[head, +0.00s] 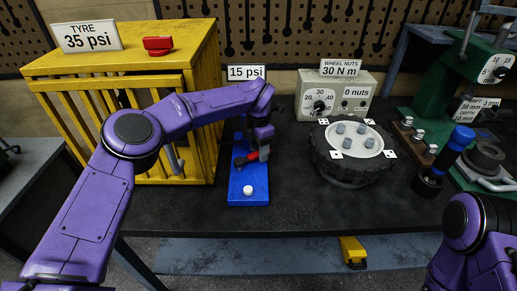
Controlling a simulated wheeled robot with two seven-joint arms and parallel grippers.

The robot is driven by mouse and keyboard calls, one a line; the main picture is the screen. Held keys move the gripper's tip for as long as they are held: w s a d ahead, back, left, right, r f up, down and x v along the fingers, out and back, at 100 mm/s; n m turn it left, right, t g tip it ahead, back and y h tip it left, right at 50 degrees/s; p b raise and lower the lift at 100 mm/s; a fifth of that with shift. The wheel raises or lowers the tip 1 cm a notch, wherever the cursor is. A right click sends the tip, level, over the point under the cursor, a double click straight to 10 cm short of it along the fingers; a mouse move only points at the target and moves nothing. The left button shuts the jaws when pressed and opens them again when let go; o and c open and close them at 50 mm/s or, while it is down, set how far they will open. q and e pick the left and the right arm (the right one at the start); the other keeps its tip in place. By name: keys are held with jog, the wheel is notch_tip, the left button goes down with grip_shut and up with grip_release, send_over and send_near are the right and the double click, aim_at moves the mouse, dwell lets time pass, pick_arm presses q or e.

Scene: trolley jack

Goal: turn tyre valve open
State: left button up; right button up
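A blue board (249,196) lies on the dark bench and carries a small valve with a red handle (252,157). A pale round button sits near the board's front end. A sign behind the board (247,73) reads "15 psi". My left gripper (264,152) points down over the board, right at the red handle. Its fingers are small and partly hidden, so I cannot tell whether they are closed on the handle or only beside it. My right arm shows at the lower right, but its gripper is outside the picture.
A yellow slatted cage (190,70) stands left of the board, with a "TYRE 35 psi" sign (87,37) and a red object (157,44) on top. A tyred wheel (350,170), a "WHEEL NUTS" box (333,97) and a green press (448,85) stand to the right.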

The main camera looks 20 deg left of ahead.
pick_arm(q)
jog(key=shift+r, duration=0.35)
notch_tip(320, 180, up, 10)
jog(key=b, duration=0.1)
jog(key=shift+f+b, duration=0.15)
jog(key=shift+b, duration=0.2)
